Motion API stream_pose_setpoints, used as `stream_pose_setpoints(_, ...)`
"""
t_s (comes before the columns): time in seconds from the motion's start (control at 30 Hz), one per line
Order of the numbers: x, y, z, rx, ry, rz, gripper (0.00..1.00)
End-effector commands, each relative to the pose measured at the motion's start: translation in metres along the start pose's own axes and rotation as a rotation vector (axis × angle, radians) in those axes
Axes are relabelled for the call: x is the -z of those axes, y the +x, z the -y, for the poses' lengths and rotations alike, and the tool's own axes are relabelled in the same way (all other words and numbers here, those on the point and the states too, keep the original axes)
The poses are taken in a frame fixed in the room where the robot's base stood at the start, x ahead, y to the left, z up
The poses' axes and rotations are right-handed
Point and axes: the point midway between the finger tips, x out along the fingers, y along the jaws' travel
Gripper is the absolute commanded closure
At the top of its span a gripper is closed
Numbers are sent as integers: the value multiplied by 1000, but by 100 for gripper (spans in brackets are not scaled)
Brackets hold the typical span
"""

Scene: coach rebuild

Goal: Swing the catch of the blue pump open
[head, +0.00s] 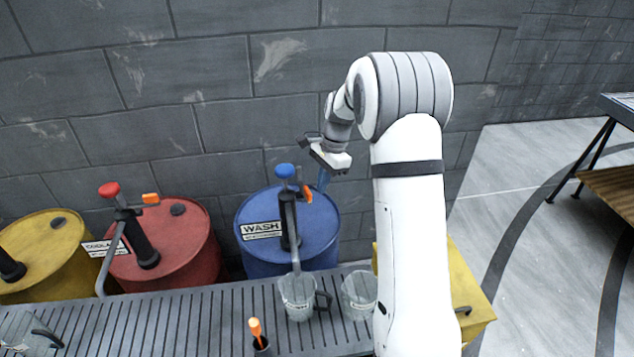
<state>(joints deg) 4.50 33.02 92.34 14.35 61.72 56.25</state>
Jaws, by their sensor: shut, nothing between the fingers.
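The blue pump has a blue knob (286,171) on a dark upright body (289,220) and stands on the blue drum (262,257) labelled WASH. Its catch (307,194) is a small orange piece on the right side, just below the knob. My gripper (323,183) points down from the wrist, just right of the catch and close to it. Its fingers are shut with nothing between them. I cannot tell whether they touch the catch. The pump's spout (296,260) runs down to a clear jug (298,296) on the slatted bench.
A red drum (170,255) with a red-knobbed pump (110,190) and its orange catch (150,198) stands left, then a yellow drum (45,235). The slatted bench (190,312) holds a second clear container (360,293) and an orange-handled tool (256,330). A block wall (200,70) rises behind.

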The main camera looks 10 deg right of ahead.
Motion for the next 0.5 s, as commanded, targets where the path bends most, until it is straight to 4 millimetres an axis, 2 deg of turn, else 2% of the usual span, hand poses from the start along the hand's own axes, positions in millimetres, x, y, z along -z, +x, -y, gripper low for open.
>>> stream_pose_setpoints(0.1,20,-11,-5,2,-1,-1,100)
stream_pose_setpoints(0.3,19,-58,-8,3,-2,-2,100)
stream_pose_setpoints(0.5,18,-91,-9,0,-3,-1,100)
